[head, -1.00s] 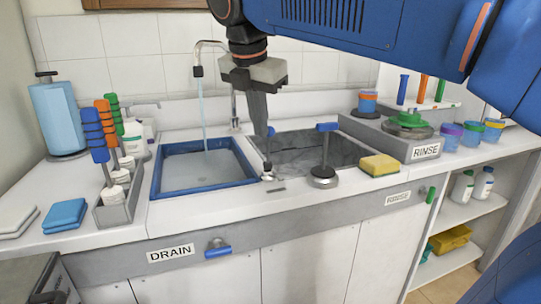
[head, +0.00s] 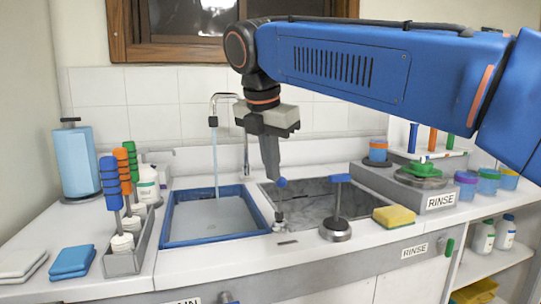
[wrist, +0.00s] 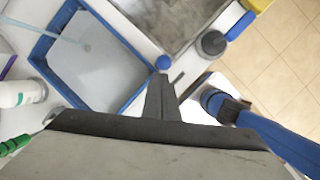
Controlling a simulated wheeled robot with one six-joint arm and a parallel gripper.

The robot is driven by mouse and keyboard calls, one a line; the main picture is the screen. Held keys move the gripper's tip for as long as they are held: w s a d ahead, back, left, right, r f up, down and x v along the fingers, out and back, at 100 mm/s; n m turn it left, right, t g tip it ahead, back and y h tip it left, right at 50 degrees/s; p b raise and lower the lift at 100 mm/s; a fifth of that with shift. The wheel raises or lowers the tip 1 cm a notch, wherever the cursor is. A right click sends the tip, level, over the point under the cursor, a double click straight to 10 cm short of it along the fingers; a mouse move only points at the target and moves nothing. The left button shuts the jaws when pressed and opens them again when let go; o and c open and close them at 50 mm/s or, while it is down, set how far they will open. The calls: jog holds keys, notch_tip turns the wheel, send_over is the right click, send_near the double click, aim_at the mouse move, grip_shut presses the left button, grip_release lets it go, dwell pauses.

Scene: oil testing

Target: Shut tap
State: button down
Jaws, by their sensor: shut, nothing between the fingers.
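The chrome tap (head: 213,120) arches over the blue-rimmed basin (head: 165,240), and a thin stream of water (head: 215,165) runs from it. The stream also shows in the wrist view (wrist: 68,38). A thin upright lever with a blue end (head: 281,183) stands on the counter between the basin and the grey sink; its blue end shows in the wrist view (wrist: 163,62). My gripper (head: 274,176) is shut and empty, pointing down with its tips right beside this blue end. I cannot tell whether they touch. My gripper hides part of the wrist view.
A second blue-topped lever (head: 340,178) on a round base stands to the right, near a yellow sponge (head: 394,216). Brushes in a grey holder (head: 128,262) stand left of the basin. A green-topped device (head: 421,172) sits at the right. The counter front is mostly clear.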

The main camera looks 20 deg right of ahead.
jog(key=v, duration=1.7)
jog(key=shift+r, duration=0.15)
